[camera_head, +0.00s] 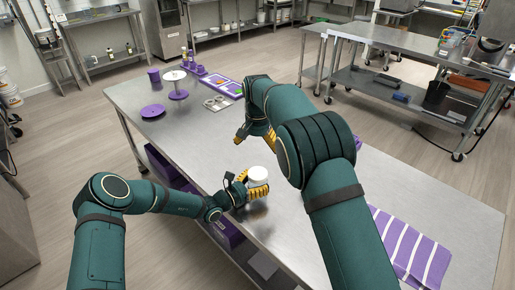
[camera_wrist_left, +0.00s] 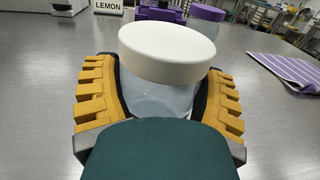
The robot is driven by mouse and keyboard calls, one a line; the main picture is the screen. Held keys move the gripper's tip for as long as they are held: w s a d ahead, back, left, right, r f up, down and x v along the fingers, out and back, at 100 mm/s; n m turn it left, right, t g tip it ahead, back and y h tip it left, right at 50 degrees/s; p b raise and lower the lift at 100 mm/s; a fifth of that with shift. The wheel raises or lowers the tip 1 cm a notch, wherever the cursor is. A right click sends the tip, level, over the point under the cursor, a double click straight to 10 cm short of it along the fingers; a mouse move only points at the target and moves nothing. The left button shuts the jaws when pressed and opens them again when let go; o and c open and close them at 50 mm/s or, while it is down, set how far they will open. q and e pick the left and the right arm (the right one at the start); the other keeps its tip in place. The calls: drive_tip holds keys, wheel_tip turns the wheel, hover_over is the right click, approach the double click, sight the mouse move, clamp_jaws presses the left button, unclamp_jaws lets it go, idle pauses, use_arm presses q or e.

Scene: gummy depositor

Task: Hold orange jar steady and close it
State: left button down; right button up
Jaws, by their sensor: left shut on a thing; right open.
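A jar with a white lid (camera_head: 258,174) stands near the front edge of the metal table, in the fingers of my left gripper (camera_head: 257,190). In the left wrist view its wide white lid (camera_wrist_left: 167,50) sits on top of a clear, pale body (camera_wrist_left: 155,95). I cannot tell whether the lid is tightened, and no orange content shows. The yellow fingers of my left gripper (camera_wrist_left: 158,105) are shut around the body from both sides, below the lid. My right gripper (camera_head: 254,137) is open and empty, behind the jar and above the table, partly hidden by its own arm.
A purple-lidded jar (camera_wrist_left: 206,14) and a purple-and-white striped cloth (camera_head: 410,245) are on the table (camera_head: 190,128). A purple plate (camera_head: 153,111), a round stand (camera_head: 176,84) and a purple tray (camera_head: 233,88) lie at the far left end. Purple bins (camera_head: 165,168) are below.

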use_arm(q)
unclamp_jaws()
drive_tip(key=v, duration=1.2)
drive_tip(key=shift+r, duration=0.1)
